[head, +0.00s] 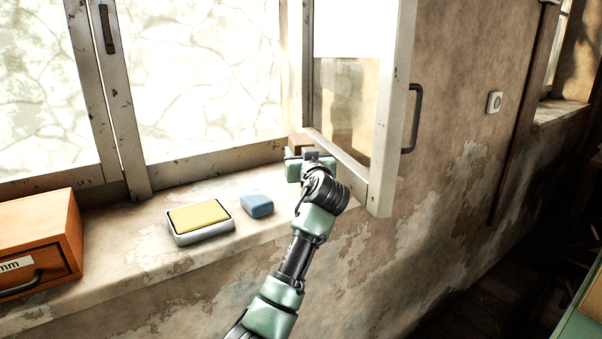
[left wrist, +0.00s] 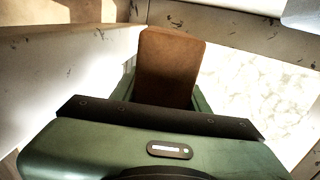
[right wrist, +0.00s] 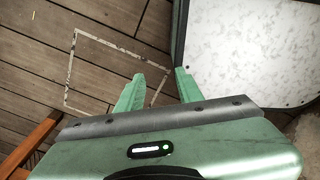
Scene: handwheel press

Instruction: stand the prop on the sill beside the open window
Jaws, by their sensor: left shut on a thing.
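The prop, a brown block (head: 298,140), is by the right end of the window sill (head: 105,235), close to the foot of the open window (head: 385,150). My left gripper (head: 308,158) is shut on it and hides most of it in the head view. In the left wrist view the brown block (left wrist: 168,65) stands up between the fingers, with pale painted frame pieces around it. I cannot tell whether its base touches the sill. My right gripper (right wrist: 158,88) shows only in the right wrist view, open and empty above a plank floor.
On the sill are a blue block (head: 257,204), a yellow pad in a grey tray (head: 203,237) and an orange drawer box (head: 40,240). The open sash has a dark handle (head: 413,118) and juts out over the sill. A pale speckled panel (right wrist: 255,50) is near my right gripper.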

